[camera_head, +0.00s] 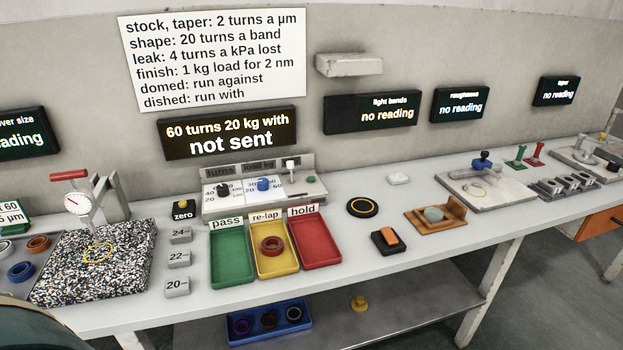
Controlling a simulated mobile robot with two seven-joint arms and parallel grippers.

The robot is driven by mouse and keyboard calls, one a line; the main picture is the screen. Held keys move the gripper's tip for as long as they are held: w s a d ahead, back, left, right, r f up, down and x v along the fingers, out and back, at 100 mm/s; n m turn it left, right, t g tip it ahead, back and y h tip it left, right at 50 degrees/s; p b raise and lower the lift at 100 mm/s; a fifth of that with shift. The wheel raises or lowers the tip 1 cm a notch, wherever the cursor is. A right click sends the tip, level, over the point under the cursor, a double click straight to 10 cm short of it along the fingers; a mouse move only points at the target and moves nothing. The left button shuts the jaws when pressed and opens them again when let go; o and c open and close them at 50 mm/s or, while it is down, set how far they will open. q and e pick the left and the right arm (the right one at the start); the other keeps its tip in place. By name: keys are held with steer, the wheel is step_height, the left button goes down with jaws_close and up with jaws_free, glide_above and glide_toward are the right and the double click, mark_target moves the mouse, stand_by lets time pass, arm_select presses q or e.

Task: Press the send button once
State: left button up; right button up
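A pale control box (240,208) stands at the back of the bench, with labels for turns and load kg. It carries a black knob (223,190), a blue knob (263,184) and a small white-tipped lever (291,166). A small green button (310,180) sits at its right end; I cannot read a send label on it. The dark display (229,132) above reads "60 turns 20 kg with" and "not sent". Neither of my grippers shows.
Green (231,270), yellow (284,262) and red (328,253) trays stand before the box; the yellow one holds a red-brown ring (272,246). A zero button (183,209) and numbered blocks (178,259) stand left. A speckled plate (60,275) is farther left.

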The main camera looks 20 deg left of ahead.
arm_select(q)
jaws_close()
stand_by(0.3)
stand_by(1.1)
